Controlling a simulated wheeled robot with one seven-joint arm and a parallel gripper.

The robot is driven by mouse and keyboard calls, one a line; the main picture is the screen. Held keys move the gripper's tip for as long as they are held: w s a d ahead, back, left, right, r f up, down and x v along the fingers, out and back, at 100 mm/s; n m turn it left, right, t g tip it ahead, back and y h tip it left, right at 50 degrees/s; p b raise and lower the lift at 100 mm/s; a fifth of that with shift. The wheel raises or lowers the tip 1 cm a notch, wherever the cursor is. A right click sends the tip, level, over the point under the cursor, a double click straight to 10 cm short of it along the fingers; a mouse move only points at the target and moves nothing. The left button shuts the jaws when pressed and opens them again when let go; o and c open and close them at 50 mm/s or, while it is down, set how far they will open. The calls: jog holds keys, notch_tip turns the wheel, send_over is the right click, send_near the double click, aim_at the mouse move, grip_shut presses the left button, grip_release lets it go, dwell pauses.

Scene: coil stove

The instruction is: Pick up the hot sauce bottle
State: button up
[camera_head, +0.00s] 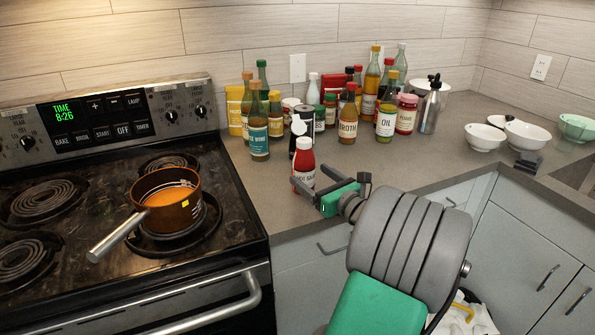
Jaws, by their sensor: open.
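My gripper (329,180) is open at counter height, right beside the bottle's lower right side. One dark finger overlaps the bottle's base in the picture, and the other is off to the right. I cannot tell whether either finger touches the bottle. The bottle's lower part is partly hidden.
Several bottles and jars crowd close behind, including a dark one (297,134) and a brown one (348,118). The stove (90,262) holds a brown pot (150,184). White bowls (527,135) stand at the right. The counter (400,165) is clear right of my gripper.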

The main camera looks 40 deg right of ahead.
aim_at(298, 161)
jog(key=w, duration=0.2)
jog(key=w+d, duration=0.1)
jog(key=w, duration=0.5)
jog(key=shift+w+d+r, duration=0.1)
jog(key=shift+d+r, duration=0.1)
jog(key=shift+d, duration=0.05)
grip_shut()
dwell(0.5)
jog(key=shift+r, duration=0.1)
